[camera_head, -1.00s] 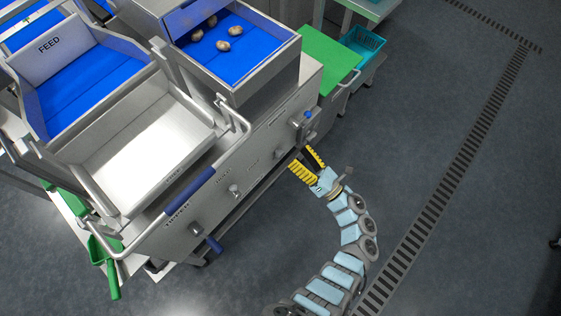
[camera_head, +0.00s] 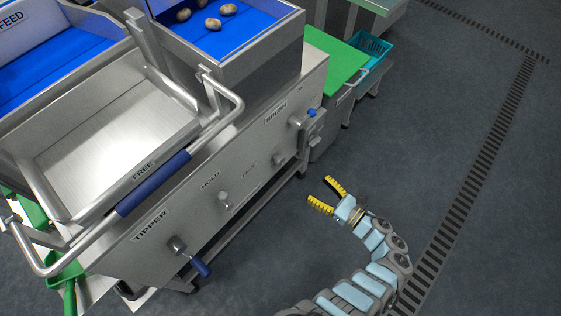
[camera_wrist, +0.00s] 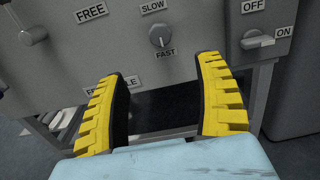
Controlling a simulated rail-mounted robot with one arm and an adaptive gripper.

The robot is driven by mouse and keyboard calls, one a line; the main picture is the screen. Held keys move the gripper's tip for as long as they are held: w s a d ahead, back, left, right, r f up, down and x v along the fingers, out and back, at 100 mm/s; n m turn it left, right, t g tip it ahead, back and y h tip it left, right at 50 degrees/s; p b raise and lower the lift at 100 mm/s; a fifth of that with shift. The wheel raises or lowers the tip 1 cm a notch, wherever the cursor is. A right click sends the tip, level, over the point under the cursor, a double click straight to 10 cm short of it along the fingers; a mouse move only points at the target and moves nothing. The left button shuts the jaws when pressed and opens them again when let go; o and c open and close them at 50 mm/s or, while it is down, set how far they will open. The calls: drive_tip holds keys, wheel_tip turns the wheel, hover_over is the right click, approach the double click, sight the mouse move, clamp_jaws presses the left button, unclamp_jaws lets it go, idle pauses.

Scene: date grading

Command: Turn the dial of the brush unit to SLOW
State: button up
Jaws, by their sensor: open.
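The brush unit's dial (camera_wrist: 160,35) is a small round grey knob on the steel panel, with a SLOW label (camera_wrist: 153,7) above it and a FAST label (camera_wrist: 165,53) below it. I cannot tell for certain where its pointer stands. In the head view the dial (camera_head: 279,159) sits below the BRUSH label (camera_head: 276,113). My gripper (camera_head: 325,193) is open and empty, with yellow ridged fingers, off the panel's front. In the wrist view my gripper (camera_wrist: 165,85) has its fingers spread below the dial, touching nothing.
A lever (camera_wrist: 257,42) beside OFF and ON labels is right of the dial. Another knob (camera_wrist: 33,36) is left, near FREE. The tipper crank (camera_head: 190,257) and blue tray handle (camera_head: 152,183) stick out further left. Floor to the right is clear.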

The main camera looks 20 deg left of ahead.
sight(282, 161)
drive_tip(key=x, duration=1.6)
drive_tip(key=shift+a, duration=0.15)
drive_tip(key=shift+c, duration=0.3)
drive_tip(key=c, duration=1.1)
